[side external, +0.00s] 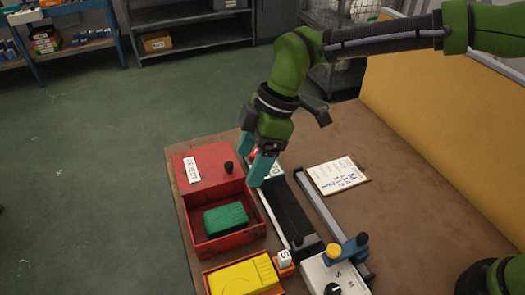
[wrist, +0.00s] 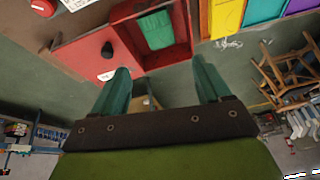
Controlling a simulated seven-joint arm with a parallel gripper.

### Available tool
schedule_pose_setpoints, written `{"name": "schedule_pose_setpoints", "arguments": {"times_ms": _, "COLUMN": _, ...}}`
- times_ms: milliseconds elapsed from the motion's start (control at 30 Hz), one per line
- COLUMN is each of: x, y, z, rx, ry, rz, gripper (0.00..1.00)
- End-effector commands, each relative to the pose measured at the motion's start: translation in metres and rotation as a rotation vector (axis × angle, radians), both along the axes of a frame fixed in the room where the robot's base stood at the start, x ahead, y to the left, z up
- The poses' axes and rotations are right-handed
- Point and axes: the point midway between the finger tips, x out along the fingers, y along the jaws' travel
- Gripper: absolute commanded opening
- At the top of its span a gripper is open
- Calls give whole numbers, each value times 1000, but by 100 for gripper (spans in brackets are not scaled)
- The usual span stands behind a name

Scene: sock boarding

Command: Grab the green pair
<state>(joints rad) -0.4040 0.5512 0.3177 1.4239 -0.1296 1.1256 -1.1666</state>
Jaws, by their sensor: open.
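A green folded pair (side external: 226,217) lies in the open compartment of the red box (side external: 198,247) marked "REJECT". It also shows in the wrist view (wrist: 156,30), inside the red compartment near the top. In the wrist view my gripper (wrist: 160,82) is open and empty, apart from the green pair.
A yellow folded thing (side external: 243,279) lies in an orange-edged tray at the front. A black strip (side external: 290,215) and a metal rail (side external: 325,215) run beside the red box. A white paper (side external: 338,175) lies on the table. A black knob (side external: 228,167) stands up from the box's lid.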

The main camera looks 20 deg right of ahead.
Motion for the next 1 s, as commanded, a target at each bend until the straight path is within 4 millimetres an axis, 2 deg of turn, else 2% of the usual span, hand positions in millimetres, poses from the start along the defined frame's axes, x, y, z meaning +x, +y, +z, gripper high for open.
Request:
{"name": "schedule_pose_setpoints", "arguments": {"times_ms": 67, "x": 4, "y": 1, "z": 9, "rx": 9, "ry": -39, "rz": 65, "gripper": 77}}
{"name": "schedule_pose_setpoints", "arguments": {"times_ms": 233, "x": 2, "y": 4, "z": 0, "rx": 4, "ry": -58, "rz": 131, "gripper": 77}}
{"name": "schedule_pose_setpoints", "arguments": {"times_ms": 700, "x": 2, "y": 39, "z": -87, "rx": 4, "ry": -57, "rz": 128, "gripper": 77}}
{"name": "schedule_pose_setpoints", "arguments": {"times_ms": 1000, "x": 2, "y": 48, "z": -109, "rx": 4, "ry": -56, "rz": 126, "gripper": 77}}
